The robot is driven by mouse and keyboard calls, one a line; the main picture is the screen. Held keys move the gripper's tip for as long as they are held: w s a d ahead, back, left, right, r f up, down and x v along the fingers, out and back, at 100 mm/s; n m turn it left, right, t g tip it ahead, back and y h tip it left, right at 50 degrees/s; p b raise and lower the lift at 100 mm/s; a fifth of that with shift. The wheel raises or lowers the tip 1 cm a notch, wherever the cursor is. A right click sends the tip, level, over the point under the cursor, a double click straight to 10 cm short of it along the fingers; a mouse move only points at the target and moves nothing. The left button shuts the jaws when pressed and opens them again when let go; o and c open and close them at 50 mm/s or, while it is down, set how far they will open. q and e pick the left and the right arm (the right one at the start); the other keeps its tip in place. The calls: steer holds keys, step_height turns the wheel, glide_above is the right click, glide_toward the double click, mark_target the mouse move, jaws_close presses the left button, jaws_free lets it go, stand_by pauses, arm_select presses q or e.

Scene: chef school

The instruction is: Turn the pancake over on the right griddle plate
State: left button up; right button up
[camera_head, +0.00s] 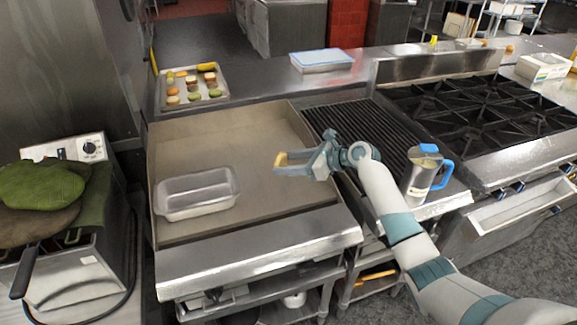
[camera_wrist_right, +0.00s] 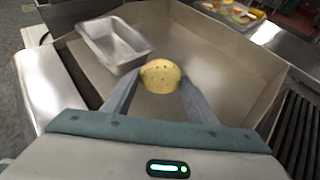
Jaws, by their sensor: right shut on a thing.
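The pancake (camera_wrist_right: 160,76), round and pale yellow with small dark specks, is held between the two fingers of my right gripper (camera_wrist_right: 160,95) in the right wrist view. In the head view, the pancake (camera_head: 281,160) shows as a small yellow edge at the fingertips of my right gripper (camera_head: 283,166). The gripper is shut on it, above the right part of the flat griddle plate (camera_head: 240,130). The ribbed grill (camera_head: 375,125) lies to the right of this plate. My left gripper is not in view.
A metal loaf pan (camera_head: 197,193) stands on the left front of the flat plate. A tray of colourful pastries (camera_head: 182,99) lies behind. The flat plate's back and middle are clear.

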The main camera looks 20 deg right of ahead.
steer(key=shift+f+m+t, duration=0.3)
steer(key=shift+m+t, duration=0.1)
steer(key=shift+t, duration=0.2)
steer(key=shift+a+r+h+p, duration=0.15)
steer(key=shift+r+h+p, duration=0.15)
steer(key=shift+r+p, duration=0.1)
steer(key=m+t+p, duration=0.1)
steer(key=t, duration=0.1)
steer(key=shift+a+f+m+t+h+p, duration=0.2)
steer(key=shift+m+t+h+p, duration=0.1)
steer(key=shift+m+h+p, duration=0.1)
steer(key=shift+a+f+m+t+h, duration=0.15)
steer(key=shift+m+t+h, duration=0.15)
steer(key=shift+t, duration=0.2)
steer(key=m+t+h, duration=0.1)
steer(key=f+m+t+h+b, duration=0.1)
steer(key=m+t+h+b, duration=0.1)
steer(key=t, duration=0.1)
steer(key=shift+w+a+f+h, duration=0.2)
steer(key=shift+a+h, duration=0.1)
steer(key=shift+h, duration=0.1)
steer(key=m+t+h+b, duration=0.1)
steer(key=b, duration=0.1)
steer(key=m+t+h+b, duration=0.1)
steer(key=m+h+b, duration=0.1)
steer(key=shift+w+a+f+b, duration=0.1)
steer(key=shift+f+b, duration=0.85)
steer(key=shift+f, duration=0.1)
